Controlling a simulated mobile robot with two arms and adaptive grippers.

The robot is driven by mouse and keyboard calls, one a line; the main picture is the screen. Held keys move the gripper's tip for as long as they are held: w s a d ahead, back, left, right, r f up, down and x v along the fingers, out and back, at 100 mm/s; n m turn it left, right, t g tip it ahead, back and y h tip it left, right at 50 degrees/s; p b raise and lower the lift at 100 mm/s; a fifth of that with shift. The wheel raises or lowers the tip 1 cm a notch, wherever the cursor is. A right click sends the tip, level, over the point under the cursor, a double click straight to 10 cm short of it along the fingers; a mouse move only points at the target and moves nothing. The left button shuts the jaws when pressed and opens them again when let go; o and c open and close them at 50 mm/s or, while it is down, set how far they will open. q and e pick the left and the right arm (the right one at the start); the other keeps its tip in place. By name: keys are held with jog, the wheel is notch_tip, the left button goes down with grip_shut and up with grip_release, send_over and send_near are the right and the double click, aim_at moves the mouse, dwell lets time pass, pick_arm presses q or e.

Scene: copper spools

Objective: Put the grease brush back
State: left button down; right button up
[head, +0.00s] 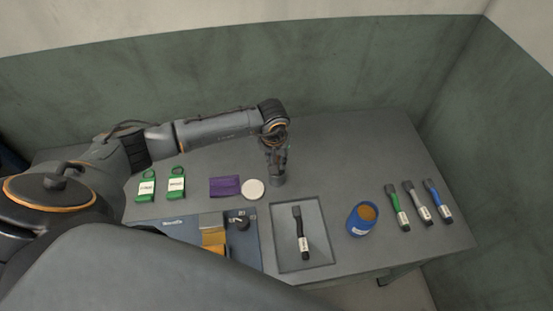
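A black-handled brush (301,240) with a white label lies in a shallow grey tray (282,257) at the front middle of the table. Three more labelled brushes lie side by side at the right: one green (397,205), one grey (416,202) and one blue (437,199). Which one is the grease brush I cannot tell; the labels are too small to read. A blue can (361,219) with brown contents stands between the tray and these brushes. My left gripper (277,174) points down over the table behind the tray, apart from the brushes; its fingers are too small to judge. My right gripper is out of view.
A white disc (253,190) and a purple cloth-like piece (225,187) lie left of my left gripper. Two green tags (147,188) lie farther left. A blue-grey case or mat (245,254) holds yellow and black items. The table's back right is clear; green walls enclose it.

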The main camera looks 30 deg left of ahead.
pick_arm(q)
jog(key=c, duration=1.2)
grip_release()
jog(key=shift+r+p, duration=0.15)
jog(key=shift+p, duration=0.15)
jog(key=shift+r, duration=0.2)
notch_tip(320, 180, up, 11)
jog(key=s+b, duration=0.1)
jog(key=b, duration=0.2)
jog(key=shift+s+r+b, duration=0.2)
jog(key=shift+s+b, duration=0.15)
jog(key=shift+b, duration=0.05)
jog(key=shift+s+d+f, duration=0.1)
